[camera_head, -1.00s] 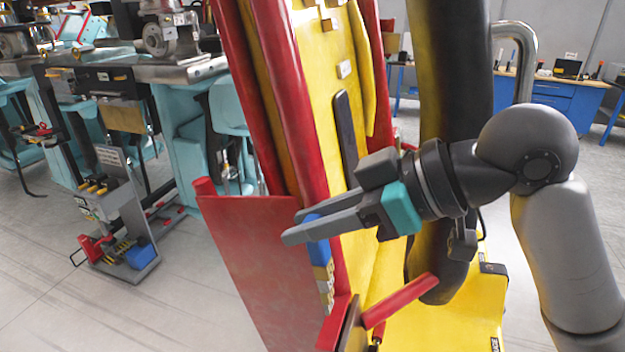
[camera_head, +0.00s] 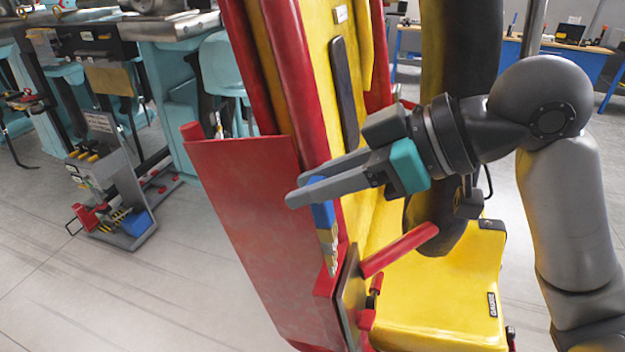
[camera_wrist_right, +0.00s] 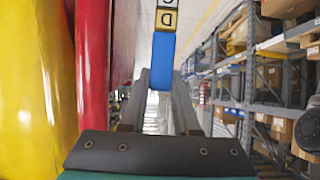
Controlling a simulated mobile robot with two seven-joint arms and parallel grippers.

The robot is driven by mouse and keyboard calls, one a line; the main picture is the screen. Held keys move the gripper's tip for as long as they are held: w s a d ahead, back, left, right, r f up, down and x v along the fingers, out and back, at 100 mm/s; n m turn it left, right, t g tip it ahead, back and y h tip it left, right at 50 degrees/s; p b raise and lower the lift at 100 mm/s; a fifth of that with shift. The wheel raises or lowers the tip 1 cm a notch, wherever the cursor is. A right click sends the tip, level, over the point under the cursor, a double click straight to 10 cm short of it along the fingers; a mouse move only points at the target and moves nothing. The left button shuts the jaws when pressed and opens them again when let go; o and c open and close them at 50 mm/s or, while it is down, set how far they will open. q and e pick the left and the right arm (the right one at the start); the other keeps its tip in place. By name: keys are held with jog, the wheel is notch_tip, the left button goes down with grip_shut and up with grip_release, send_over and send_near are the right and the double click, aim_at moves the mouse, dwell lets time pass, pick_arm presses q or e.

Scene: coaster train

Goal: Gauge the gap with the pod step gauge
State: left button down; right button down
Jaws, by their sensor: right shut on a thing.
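The step gauge has a blue grip (camera_head: 322,214) and stepped, lettered blocks in yellow and dark tones (camera_head: 328,250) that hang below it in the head view. My right gripper (camera_head: 303,188) is shut on the blue grip. In the wrist view the gauge's blue part (camera_wrist_right: 162,62) stands between the fingertips (camera_wrist_right: 160,88), with blocks marked C and D beyond it. The gauge is in front of the inner side of the red and yellow pod seat (camera_head: 320,80). I cannot tell whether its tip touches the pod. My left gripper is not in view.
A large red panel (camera_head: 245,200) stands just left of the gauge. A red bar (camera_head: 400,248) and a thick dark and yellow restraint (camera_head: 455,100) are close to my right arm. A grey tool caddy (camera_head: 115,185) stands on open floor at left. Shelving (camera_wrist_right: 265,70) shows in the wrist view.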

aim_at(329, 203)
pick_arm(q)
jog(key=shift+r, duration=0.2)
pick_arm(e)
jog(key=shift+d, duration=0.1)
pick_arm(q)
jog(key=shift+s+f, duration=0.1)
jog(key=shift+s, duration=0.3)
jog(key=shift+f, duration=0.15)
pick_arm(e)
jog(key=shift+f, duration=0.25)
pick_arm(q)
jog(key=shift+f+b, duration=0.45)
jog(key=shift+b, duration=0.1)
pick_arm(e)
jog(key=shift+d+f, duration=0.2)
jog(key=shift+f, duration=0.55)
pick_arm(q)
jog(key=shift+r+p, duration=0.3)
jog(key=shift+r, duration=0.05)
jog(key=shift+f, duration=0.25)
pick_arm(e)
jog(key=shift+s+d+f, duration=0.1)
jog(key=shift+f, duration=0.25)
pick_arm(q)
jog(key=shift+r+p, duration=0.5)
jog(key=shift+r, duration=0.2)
pick_arm(e)
jog(key=shift+r, duration=0.1)
dwell(1.0)
